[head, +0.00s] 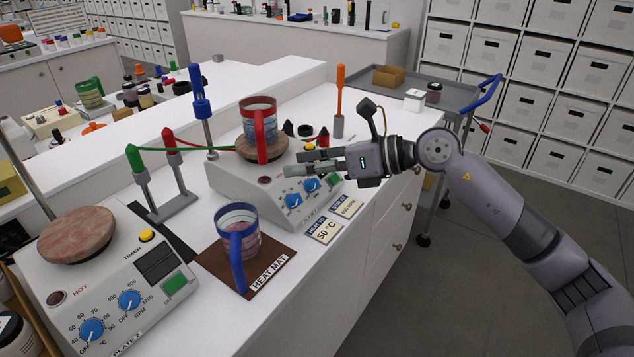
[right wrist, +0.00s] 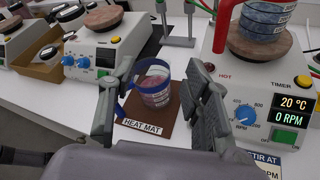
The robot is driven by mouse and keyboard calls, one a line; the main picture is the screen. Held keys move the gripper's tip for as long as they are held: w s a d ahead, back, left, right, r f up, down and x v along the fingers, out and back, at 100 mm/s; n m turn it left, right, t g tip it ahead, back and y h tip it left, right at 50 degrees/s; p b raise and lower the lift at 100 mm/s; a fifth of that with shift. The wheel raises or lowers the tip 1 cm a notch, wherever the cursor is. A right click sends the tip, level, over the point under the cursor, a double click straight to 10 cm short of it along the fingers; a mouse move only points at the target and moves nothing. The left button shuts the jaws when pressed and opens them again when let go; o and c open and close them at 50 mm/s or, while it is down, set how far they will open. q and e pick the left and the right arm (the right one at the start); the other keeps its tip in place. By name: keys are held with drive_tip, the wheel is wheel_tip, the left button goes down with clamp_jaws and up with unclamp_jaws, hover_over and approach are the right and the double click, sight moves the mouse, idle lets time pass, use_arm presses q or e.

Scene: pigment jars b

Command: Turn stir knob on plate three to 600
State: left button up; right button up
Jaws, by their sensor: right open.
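The hot plate (head: 225,177) at the back, bearing a red-handled mug (head: 259,120), has two blue knobs. Its number label is not readable. The right-hand knob (head: 311,186), beside the display, also shows in the right wrist view (right wrist: 245,114); its pointer is too small to read. The display (right wrist: 292,110) reads 20 °C and 0 RPM. The left-hand knob (head: 293,200) is hidden in the wrist view. My right gripper (head: 298,162) is open and empty, above the front panel and apart from the knobs; its fingers also show in the wrist view (right wrist: 160,75). My left gripper is not in view.
A blue-handled mug (head: 241,242) stands on the brown heat mat (head: 210,262). Plate 2 (head: 60,290) is at the front left. Cards (head: 327,230) reading 50 °C and a stir speed lie before the plate. A green and red stand (head: 165,180) is left.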

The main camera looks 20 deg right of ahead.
sight(316, 183)
drive_tip(key=w+d+f+h, duration=0.15)
drive_tip(key=d+h, duration=0.55)
drive_tip(key=d, duration=0.7)
drive_tip(key=p+x, duration=0.1)
drive_tip(key=x, duration=0.5)
drive_tip(key=p+x, duration=0.1)
drive_tip(key=x, duration=0.4)
drive_tip(key=p+x, duration=0.1)
drive_tip(key=x, duration=0.5)
drive_tip(key=shift+w+a+p, duration=0.3)
drive_tip(key=shift+a, duration=0.15)
clamp_jaws()
